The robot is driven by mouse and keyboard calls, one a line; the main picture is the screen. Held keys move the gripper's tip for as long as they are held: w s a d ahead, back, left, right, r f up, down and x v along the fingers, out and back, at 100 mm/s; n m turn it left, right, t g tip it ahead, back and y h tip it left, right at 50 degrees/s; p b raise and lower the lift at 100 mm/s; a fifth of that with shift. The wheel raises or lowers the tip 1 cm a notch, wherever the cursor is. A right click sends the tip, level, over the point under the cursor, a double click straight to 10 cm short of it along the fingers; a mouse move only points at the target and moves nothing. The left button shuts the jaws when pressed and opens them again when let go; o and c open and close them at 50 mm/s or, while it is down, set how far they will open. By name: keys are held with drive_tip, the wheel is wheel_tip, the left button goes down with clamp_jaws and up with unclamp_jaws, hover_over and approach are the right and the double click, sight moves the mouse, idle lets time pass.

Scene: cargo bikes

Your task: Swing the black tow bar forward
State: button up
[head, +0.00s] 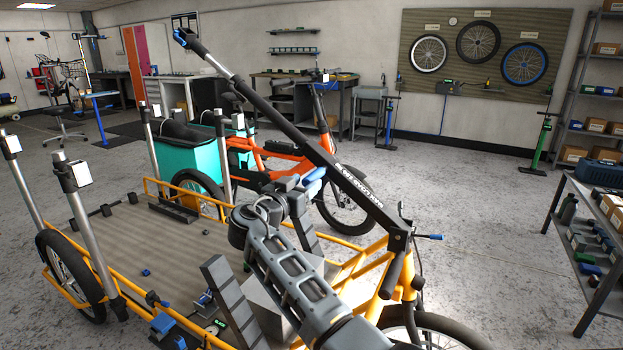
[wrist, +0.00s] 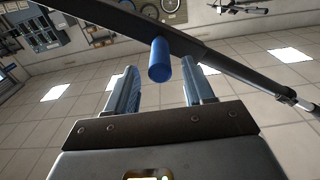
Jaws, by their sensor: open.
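The black tow bar (head: 290,128) slants from a raised far end at upper left down to a pivot on the yellow cargo bike frame (head: 385,285). White lettering runs along its lower part. In the wrist view the bar (wrist: 215,57) crosses the top of the picture. A blue peg-like handle (wrist: 160,62) sticks out of it toward my gripper. My gripper (wrist: 163,72) is open, with one finger on each side of the blue handle and gaps showing on both sides. In the head view my gripper (head: 303,186) is just below the bar, its fingertips partly hidden.
The yellow bike's flat cargo deck (head: 150,245) with upright posts lies left of my arm. An orange bike (head: 265,160) with a teal box (head: 185,155) stands behind the bar. A metal shelf (head: 600,215) is at right. Floor between bar and shelf is clear.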

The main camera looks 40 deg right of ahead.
sight(311, 178)
drive_tip(key=shift+x, duration=2.2)
clamp_jaws()
